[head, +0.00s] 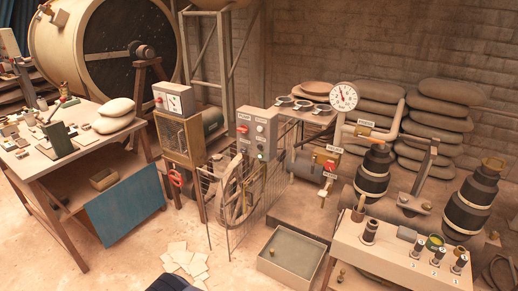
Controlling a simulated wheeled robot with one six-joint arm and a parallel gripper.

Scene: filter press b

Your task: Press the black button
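A grey upright control box (258,133) stands near the middle of the head view, above a wire guard. Its front carries a red switch (242,129), several small round controls and a green one low down (260,156). Which of these, if any, is the black button is too small to tell. A second, paler box (174,99) to the left has small red and green marks on its face. My gripper is not in view.
A wire guard (232,205) around a spoked wheel stands below the control box. An open grey tray (292,256) and loose papers (185,262) lie on the floor. A workbench (85,143) is left; a pale bench (385,258) with numbered dark pieces is right. Some floor shows at lower left.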

